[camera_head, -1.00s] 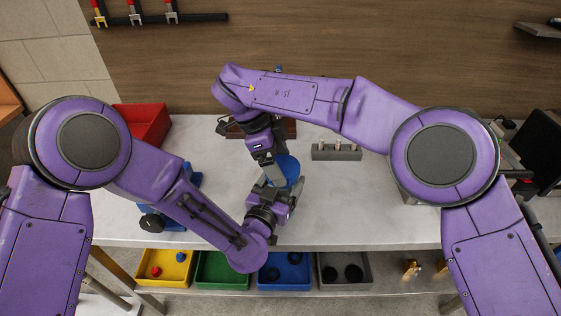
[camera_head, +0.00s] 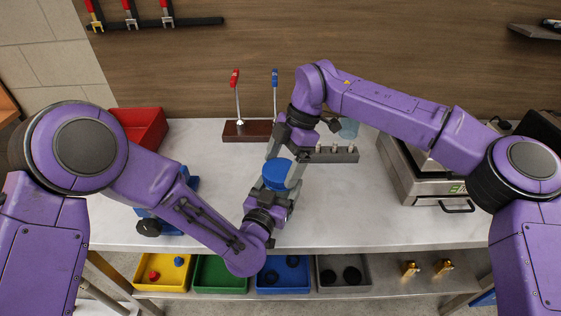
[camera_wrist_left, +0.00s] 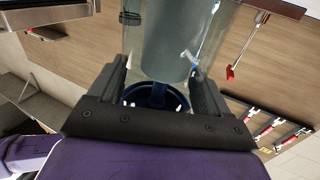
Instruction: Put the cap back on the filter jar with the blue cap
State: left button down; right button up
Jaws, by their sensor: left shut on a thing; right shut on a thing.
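The blue cap (camera_head: 275,174) shows from above as a disc over the filter jar, which it mostly hides in the head view. In the left wrist view, the clear jar (camera_wrist_left: 210,35) has a grey cylinder inside and a dark blue round part (camera_wrist_left: 155,94) at one end. Whether the cap sits fully on the jar cannot be told.
A light-blue translucent vessel (camera_head: 349,128) and a grey rack (camera_head: 335,155) stand right of the grippers. A two-lever stand (camera_head: 247,131) is behind. A red bin (camera_head: 143,127) is back left, a metal appliance (camera_head: 425,187) right. Colored bins (camera_head: 222,275) line the lower shelf.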

jog(key=m, duration=0.2)
jog(key=m+t, duration=0.1)
jog(key=m, duration=0.1)
jog(key=shift+s+d+m+t+y, duration=0.1)
jog(key=shift+s+m+t+y, duration=0.1)
jog(key=shift+m+t+y, duration=0.1)
jog(key=m+t, duration=0.1)
jog(key=m, duration=0.1)
jog(key=m+t, duration=0.1)
jog(key=m, duration=0.2)
jog(key=shift+s, duration=0.15)
jog(key=o, duration=0.8)
jog(key=v, duration=1.2)
pick_arm(q)
grip_release()
